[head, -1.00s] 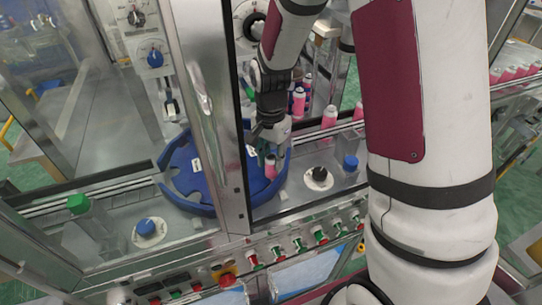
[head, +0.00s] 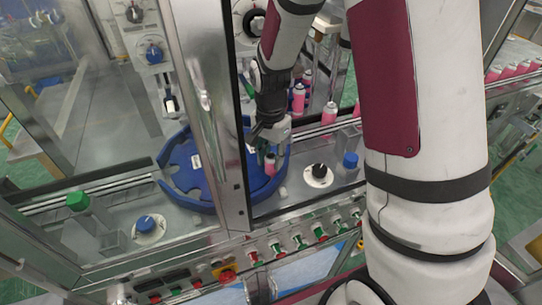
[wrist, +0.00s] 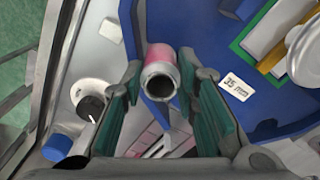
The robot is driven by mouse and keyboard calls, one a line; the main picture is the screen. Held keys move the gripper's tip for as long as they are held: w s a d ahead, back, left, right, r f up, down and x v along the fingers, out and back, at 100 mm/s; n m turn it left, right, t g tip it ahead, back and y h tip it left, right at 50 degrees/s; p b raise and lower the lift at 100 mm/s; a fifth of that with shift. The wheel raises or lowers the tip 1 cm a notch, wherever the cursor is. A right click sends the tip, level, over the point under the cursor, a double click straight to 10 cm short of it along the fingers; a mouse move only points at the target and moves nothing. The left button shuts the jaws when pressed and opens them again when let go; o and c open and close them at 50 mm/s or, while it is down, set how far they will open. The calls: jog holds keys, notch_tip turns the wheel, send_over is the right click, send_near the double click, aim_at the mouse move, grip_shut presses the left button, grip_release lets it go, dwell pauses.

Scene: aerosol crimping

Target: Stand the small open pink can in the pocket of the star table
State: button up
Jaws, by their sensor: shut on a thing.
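The small open pink can (wrist: 161,55) is between the green-padded fingers of my gripper (wrist: 161,72) in the wrist view. Its open silver mouth faces the camera. In the head view the can (head: 270,166) is at the front right edge of the blue star table (head: 186,183), below my gripper (head: 264,150). The gripper is shut on it. In the wrist view, blue star table surface (wrist: 205,35) shows on both sides of the can, at an edge notch. I cannot tell whether the can's base touches the surface under it.
A metal frame post (head: 212,120) stands just left of my gripper. A black knob (head: 319,172) and a blue knob (head: 350,161) are to the right. Pink cans (head: 329,114) stand behind on the conveyor. A row of buttons (head: 298,243) lines the front panel.

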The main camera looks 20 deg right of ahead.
jog(key=o, duration=1)
jog(key=shift+f, duration=0.1)
notch_tip(320, 180, up, 12)
jog(key=s+r+n+t, duration=0.2)
jog(key=s+r+n, duration=0.3)
jog(key=s+r, duration=0.2)
jog(key=s+r+n+t, duration=0.3)
jog(key=s+r+n, duration=0.3)
jog(key=s, duration=0.6)
jog(key=shift+s+r+t, duration=0.3)
jog(key=shift+r, duration=0.25)
